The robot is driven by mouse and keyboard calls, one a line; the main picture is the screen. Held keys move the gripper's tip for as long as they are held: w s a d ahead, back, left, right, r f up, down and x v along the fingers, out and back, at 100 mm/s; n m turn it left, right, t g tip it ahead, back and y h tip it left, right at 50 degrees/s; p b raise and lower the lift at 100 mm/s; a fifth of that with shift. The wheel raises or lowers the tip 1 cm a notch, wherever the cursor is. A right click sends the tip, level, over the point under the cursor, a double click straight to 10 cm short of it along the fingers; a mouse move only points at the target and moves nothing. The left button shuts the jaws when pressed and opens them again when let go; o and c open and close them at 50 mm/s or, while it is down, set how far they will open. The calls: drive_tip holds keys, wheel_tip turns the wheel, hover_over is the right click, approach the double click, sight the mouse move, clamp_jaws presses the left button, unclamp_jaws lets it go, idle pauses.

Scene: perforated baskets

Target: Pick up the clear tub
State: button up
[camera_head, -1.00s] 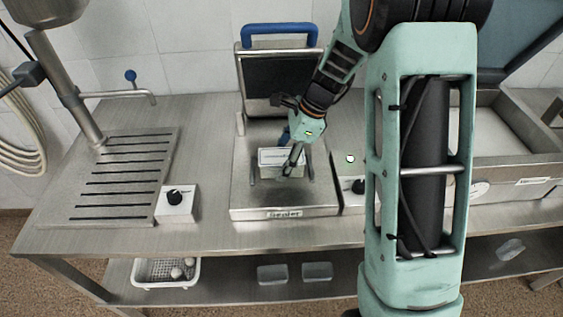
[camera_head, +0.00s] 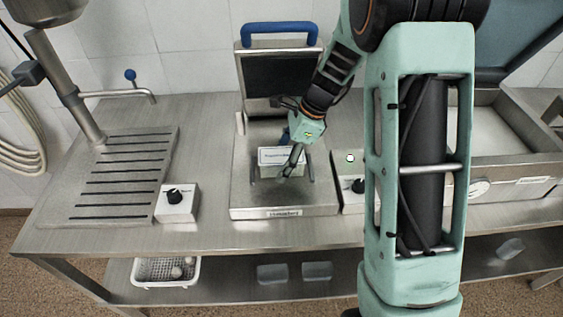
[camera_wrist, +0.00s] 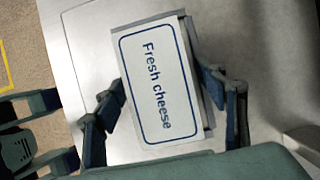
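A tub (camera_head: 268,171) with a white lid label stands in the open sealer, between its low side rails. In the wrist view the tub (camera_wrist: 158,85) fills the middle, and its blue-framed label reads "Fresh cheese". Its greyish side wall shows along the right edge. My gripper (camera_head: 291,160) reaches down over the tub from above right.
The sealer (camera_head: 285,213) has a raised lid with a blue handle (camera_head: 279,29) behind the tub. Control boxes (camera_head: 177,204) stand to either side. A slotted drain board (camera_head: 125,170) lies left. Clear tubs (camera_head: 272,273) and a white perforated basket (camera_head: 165,281) are on the lower shelf.

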drive_tip(key=c, duration=1.6)
